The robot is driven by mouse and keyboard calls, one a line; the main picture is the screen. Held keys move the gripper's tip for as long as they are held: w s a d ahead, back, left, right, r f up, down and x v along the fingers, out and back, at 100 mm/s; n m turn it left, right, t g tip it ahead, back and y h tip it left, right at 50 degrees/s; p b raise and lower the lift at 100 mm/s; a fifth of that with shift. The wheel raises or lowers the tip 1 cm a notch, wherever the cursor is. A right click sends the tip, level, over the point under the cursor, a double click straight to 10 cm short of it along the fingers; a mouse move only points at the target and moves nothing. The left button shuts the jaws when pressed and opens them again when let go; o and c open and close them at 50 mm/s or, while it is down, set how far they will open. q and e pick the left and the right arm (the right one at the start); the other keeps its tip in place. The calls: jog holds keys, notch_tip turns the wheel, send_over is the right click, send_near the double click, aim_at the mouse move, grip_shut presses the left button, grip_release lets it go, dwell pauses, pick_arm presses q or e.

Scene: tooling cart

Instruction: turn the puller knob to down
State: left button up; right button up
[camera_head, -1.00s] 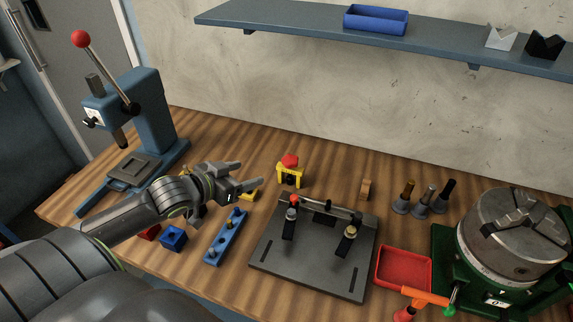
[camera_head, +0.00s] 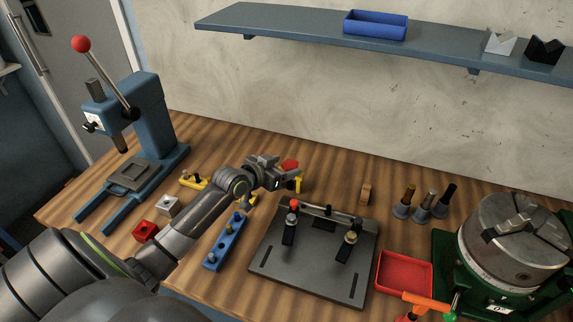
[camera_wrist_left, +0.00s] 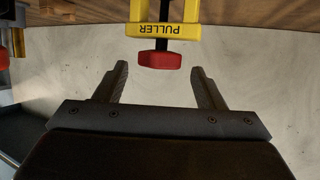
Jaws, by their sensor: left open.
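The puller has a red knob (camera_head: 289,165) on a yellow frame (camera_head: 298,185). It stands on the bench behind the dark fixture plate, partly hidden by my left gripper in the head view. My left gripper (camera_head: 280,175) is at the puller. In the left wrist view, the yellow frame (camera_wrist_left: 162,31) reads "PULLER" upside down, with the red knob (camera_wrist_left: 160,60) below it. The open fingers (camera_wrist_left: 162,82) lie either side of the knob's line, with visible gaps; the knob is just beyond the tips. I cannot tell any contact. My right gripper is not in view.
The dark fixture plate (camera_head: 310,270) with two clamps lies in front of the puller. A blue bar (camera_head: 224,242) and a red block (camera_head: 145,231) are near my left arm.

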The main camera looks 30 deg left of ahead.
pick_arm(q)
jog(key=shift+x, duration=0.95)
jog(key=shift+c, duration=0.4)
jog(key=c, duration=0.9)
jog(key=shift+r+p, duration=0.15)
jog(key=shift+p, duration=0.45)
jog(key=shift+n+y+p, duration=0.4)
jog(key=shift+p, duration=0.15)
jog(key=o, duration=1)
